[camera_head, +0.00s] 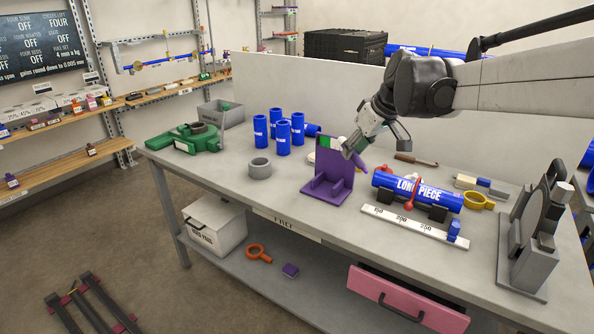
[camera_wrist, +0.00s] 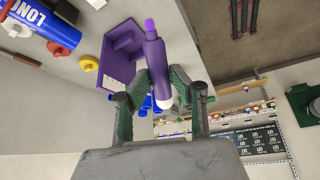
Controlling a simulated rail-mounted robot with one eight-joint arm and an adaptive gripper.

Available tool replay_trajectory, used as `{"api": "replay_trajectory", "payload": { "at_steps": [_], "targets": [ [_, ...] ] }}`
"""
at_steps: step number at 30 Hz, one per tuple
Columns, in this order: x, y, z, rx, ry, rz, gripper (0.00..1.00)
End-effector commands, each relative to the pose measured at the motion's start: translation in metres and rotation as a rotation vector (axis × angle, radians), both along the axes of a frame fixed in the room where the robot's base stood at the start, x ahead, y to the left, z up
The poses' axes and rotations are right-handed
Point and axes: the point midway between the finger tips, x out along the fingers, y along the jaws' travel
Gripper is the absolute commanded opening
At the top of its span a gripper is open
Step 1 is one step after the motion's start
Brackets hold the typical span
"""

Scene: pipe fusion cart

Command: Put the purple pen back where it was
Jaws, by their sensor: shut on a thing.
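The purple pen (camera_wrist: 154,52) is a thick purple cylinder with a lighter purple tip and a pale end. My gripper (camera_wrist: 158,88) is shut on it near the pale end, and the tip points away from my palm. In the head view my gripper (camera_head: 352,146) is above the workbench, close to the upper right edge of the purple stand (camera_head: 328,172). The stand has an upright plate and a ribbed base, and it also shows behind the pen in the wrist view (camera_wrist: 117,68).
The blue pipe labelled LONG PIECE (camera_head: 440,195) lies right of the stand, behind a white ruler (camera_head: 410,226). Several upright blue pipes (camera_head: 283,138) and a grey ring (camera_head: 260,167) stand left. A grey clamp fixture (camera_head: 530,235) stands at the far right.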

Motion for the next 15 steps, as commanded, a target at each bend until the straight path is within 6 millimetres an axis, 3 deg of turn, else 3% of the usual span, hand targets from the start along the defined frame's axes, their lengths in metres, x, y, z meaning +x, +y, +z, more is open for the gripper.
{"api": "replay_trajectory", "payload": {
  "at_steps": [3,11,15],
  "targets": [
    [0.017,0.027,-0.013,-0.038,0.041,0.205,0.03],
    [0.042,0.089,-0.045,-0.159,0.103,0.692,0.03],
    [0.052,0.129,-0.068,-0.252,0.113,0.993,0.03]
  ]
}}
